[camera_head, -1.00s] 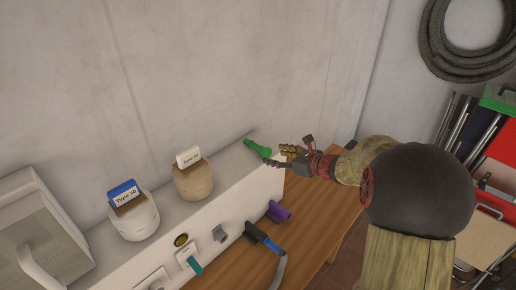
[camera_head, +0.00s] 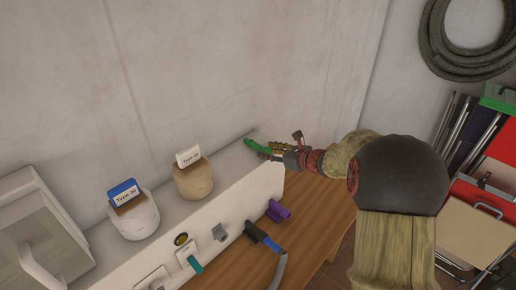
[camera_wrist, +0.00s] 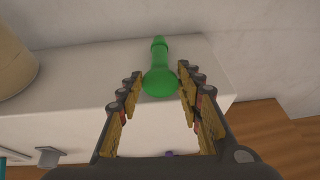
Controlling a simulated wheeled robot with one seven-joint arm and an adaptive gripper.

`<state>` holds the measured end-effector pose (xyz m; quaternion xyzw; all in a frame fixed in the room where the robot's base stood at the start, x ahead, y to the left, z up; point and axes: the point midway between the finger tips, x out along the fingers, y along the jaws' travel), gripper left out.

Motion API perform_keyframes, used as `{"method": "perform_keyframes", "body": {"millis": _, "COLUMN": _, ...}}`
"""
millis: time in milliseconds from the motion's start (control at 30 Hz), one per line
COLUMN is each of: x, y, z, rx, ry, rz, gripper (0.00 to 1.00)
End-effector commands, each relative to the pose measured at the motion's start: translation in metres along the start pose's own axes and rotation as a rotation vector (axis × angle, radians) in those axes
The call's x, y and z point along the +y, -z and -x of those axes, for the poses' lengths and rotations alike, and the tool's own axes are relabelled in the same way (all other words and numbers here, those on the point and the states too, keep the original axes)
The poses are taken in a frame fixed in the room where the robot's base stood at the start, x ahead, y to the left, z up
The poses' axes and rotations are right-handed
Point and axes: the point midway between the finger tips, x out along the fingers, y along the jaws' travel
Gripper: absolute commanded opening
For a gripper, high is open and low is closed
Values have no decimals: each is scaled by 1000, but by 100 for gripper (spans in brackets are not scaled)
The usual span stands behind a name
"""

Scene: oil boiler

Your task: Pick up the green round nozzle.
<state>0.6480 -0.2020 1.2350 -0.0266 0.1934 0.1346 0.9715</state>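The green round nozzle (camera_head: 254,144) lies on top of the white cabinet near its right end, by the wall. In the wrist view the nozzle (camera_wrist: 159,72) has its wide round end toward me and its narrow tip pointing away. My gripper (camera_head: 269,150) is at the nozzle from the right. In the wrist view my gripper (camera_wrist: 158,82) is open, with one finger on each side of the nozzle's wide end. A gap shows on the left side; the right finger is very close to the nozzle, and I cannot tell if it touches.
Two round containers with cards, one white (camera_head: 136,217) and one tan (camera_head: 193,180), stand farther left on the white cabinet (camera_head: 232,173). A purple part (camera_head: 278,210) and a blue-black connector (camera_head: 262,238) stick out from its front. A wooden table (camera_head: 318,215) lies below.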

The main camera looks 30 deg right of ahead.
Motion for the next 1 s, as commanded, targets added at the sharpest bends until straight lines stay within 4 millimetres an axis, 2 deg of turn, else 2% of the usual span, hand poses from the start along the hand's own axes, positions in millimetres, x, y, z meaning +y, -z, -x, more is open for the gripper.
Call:
{"method": "perform_keyframes", "body": {"millis": 433, "x": 0, "y": 0, "z": 0, "rx": 0, "ry": 0, "rz": 0, "gripper": 8}}
{"method": "perform_keyframes", "body": {"millis": 767, "x": 0, "y": -3, "z": 1, "rx": -1, "ry": 0, "rz": 1, "gripper": 8}}
{"method": "perform_keyframes", "body": {"millis": 1000, "x": 0, "y": -27, "z": 11, "rx": -2, "ry": 1, "rz": 4, "gripper": 8}}
